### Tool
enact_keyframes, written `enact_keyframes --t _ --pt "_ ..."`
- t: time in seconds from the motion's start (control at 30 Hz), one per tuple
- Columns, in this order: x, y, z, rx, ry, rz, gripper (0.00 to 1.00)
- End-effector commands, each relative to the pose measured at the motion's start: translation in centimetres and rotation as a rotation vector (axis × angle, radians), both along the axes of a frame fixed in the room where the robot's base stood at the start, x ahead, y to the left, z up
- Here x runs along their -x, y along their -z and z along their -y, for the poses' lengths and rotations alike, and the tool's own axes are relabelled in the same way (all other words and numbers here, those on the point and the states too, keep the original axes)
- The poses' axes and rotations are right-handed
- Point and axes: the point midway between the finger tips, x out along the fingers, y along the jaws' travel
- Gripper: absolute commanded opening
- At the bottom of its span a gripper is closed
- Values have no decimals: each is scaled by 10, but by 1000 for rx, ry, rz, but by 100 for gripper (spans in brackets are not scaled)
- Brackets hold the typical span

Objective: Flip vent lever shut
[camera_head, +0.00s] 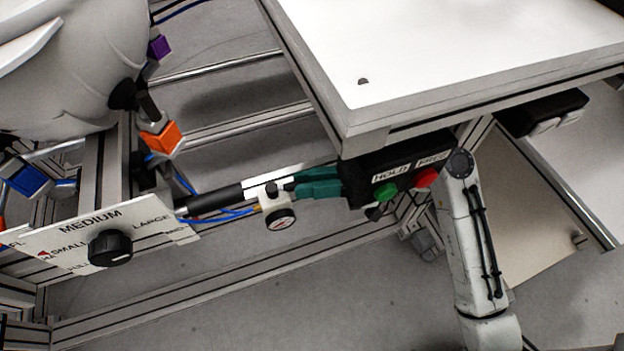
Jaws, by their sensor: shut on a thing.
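The vent valve (270,199) is a small pale fitting with a black knob on top, set in the line left of centre. A round white gauge (281,219) hangs just below it. My gripper (292,187) has teal fingers that come in from the right and end at this fitting. The fingers are close together and shut on a small part there, which looks like the vent lever. The fingertips cover most of that part, so its angle cannot be told. My wrist is mostly hidden behind a black button box (362,178).
The box has green (385,191) and red (426,178) buttons marked HOLD and FREE. A white-topped table (440,45) overhangs from above. A size-dial panel (75,247) and a white shell (60,85) stand at left. Blue hoses (225,213) run nearby. Open floor lies below.

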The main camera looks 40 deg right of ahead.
Motion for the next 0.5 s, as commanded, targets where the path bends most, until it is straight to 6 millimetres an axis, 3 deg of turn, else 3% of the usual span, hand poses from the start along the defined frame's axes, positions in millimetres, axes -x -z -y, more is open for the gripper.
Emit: enact_keyframes --t 0.5 --pt "6 1 -3 1 75 -3 0"
